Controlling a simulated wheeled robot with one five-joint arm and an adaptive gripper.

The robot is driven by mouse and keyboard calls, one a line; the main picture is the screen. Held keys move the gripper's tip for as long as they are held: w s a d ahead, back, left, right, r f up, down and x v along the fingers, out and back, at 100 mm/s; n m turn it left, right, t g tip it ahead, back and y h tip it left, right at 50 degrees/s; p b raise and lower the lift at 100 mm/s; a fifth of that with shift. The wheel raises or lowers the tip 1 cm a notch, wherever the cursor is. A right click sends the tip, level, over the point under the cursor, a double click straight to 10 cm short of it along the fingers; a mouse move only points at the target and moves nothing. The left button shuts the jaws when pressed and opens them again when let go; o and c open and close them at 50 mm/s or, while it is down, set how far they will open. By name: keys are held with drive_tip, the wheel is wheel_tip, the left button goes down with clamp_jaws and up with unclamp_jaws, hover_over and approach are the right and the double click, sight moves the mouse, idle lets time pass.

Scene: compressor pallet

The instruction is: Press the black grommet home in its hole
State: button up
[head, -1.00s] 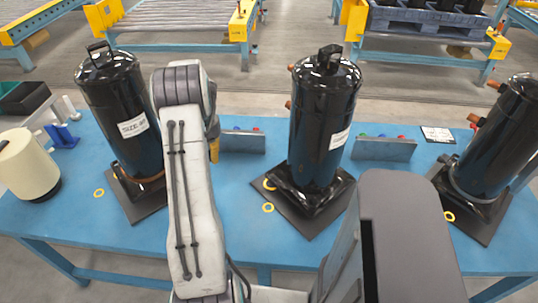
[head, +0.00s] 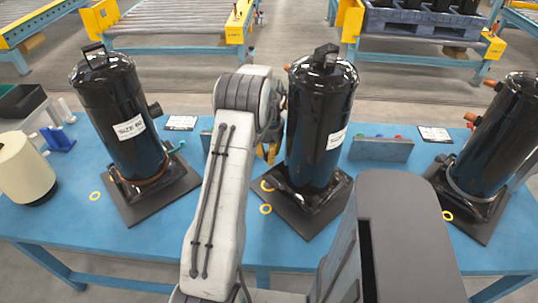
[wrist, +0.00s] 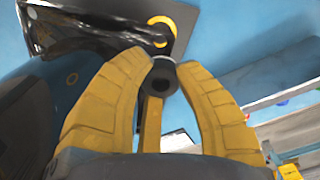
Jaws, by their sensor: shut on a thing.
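My gripper (wrist: 164,70) is shut on a small dark round piece with a centre hole, the black grommet (wrist: 158,84), in the wrist view. The grommet sits between the yellow fingertips. Beyond it, a yellow ring (wrist: 174,23) marks a spot on the dark base plate (wrist: 205,14); the grommet looks apart from it. In the head view my gripper (head: 270,152) shows only in part, behind my arm and just left of the middle black compressor (head: 318,125). That compressor's plate has a yellow ring (head: 267,186) at its left corner. The hole itself is not clear.
A left compressor (head: 118,115) and a right compressor (head: 492,135) stand on the blue table (head: 75,225). A cream cylinder (head: 25,168) stands at far left.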

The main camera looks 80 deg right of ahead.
sight(269, 172)
drive_tip(key=shift+f+b, duration=0.1)
drive_tip(key=shift+b, duration=0.25)
drive_tip(key=shift+f+b, duration=1.95)
drive_tip(key=shift+f, duration=0.85)
drive_tip(key=shift+a+f+b, duration=0.1)
drive_tip(key=shift+f+b, duration=0.7)
drive_tip(key=shift+f, duration=0.55)
drive_tip(key=o, duration=1)
wheel_tip(269, 172, up, 12)
drive_tip(key=shift+r, duration=0.1)
idle(0.4)
idle(0.6)
